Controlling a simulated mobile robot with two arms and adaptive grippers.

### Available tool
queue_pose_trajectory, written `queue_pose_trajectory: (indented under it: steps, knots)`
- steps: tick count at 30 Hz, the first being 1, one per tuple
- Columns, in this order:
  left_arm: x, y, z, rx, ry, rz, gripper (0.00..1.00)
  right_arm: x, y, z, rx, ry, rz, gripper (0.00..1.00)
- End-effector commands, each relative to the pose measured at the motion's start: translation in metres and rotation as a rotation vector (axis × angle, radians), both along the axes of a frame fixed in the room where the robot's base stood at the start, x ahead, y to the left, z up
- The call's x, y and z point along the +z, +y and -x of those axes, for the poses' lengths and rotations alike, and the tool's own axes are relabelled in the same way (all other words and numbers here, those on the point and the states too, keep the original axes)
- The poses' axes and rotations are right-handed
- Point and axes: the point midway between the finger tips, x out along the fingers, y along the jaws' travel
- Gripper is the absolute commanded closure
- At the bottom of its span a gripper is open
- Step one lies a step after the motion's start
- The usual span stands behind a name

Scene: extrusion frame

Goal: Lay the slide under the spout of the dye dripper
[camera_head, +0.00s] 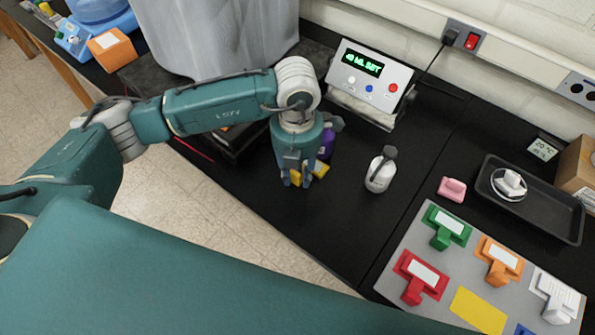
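My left gripper (297,182) points down over the black bench, in front of a purple object (326,146) that it partly hides. A yellow piece (321,170) shows beside and between its fingers; whether they grip it is unclear. The purple object may be the dye dripper, but its spout cannot be made out. A white bottle (379,177) with a grey top stands to the right, apart from the gripper. I cannot pick out a slide for certain. My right gripper is out of view.
A white control box (367,85) with a green display stands behind. At right are a pink block (452,190), a black tray (551,215) holding a round dish (508,184), and a grey board (445,285) with coloured holders. Bench between gripper and board is mostly clear.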

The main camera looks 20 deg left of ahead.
Motion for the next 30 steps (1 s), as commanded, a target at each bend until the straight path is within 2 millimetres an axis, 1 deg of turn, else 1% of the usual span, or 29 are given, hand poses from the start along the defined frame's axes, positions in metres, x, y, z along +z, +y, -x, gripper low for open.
queue_pose_trajectory:
  steps: [8, 11, 13, 17, 24, 27, 30]
  knots:
    - [0.001, 0.0, 0.0, 0.0, 0.0, 0.0, 0.66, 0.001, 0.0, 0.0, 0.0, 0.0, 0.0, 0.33]
    - [0.005, 0.0, 0.0, 0.0, -0.001, 0.0, 0.66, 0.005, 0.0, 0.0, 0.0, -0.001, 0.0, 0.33]
    - [0.011, 0.0, -0.001, 0.0, -0.002, 0.002, 0.66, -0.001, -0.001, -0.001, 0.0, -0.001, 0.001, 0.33]
    - [0.035, 0.0, -0.002, -0.001, -0.007, 0.001, 0.66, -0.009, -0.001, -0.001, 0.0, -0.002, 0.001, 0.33]
    - [0.087, 0.0, -0.001, 0.0, -0.006, 0.001, 0.66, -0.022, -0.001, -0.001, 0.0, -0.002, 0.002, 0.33]
    - [0.103, 0.001, -0.001, 0.001, -0.003, 0.0, 0.66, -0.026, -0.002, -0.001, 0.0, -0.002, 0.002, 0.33]
    - [0.115, 0.001, 0.0, 0.0, -0.002, 0.001, 0.66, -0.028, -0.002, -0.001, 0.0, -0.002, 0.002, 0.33]
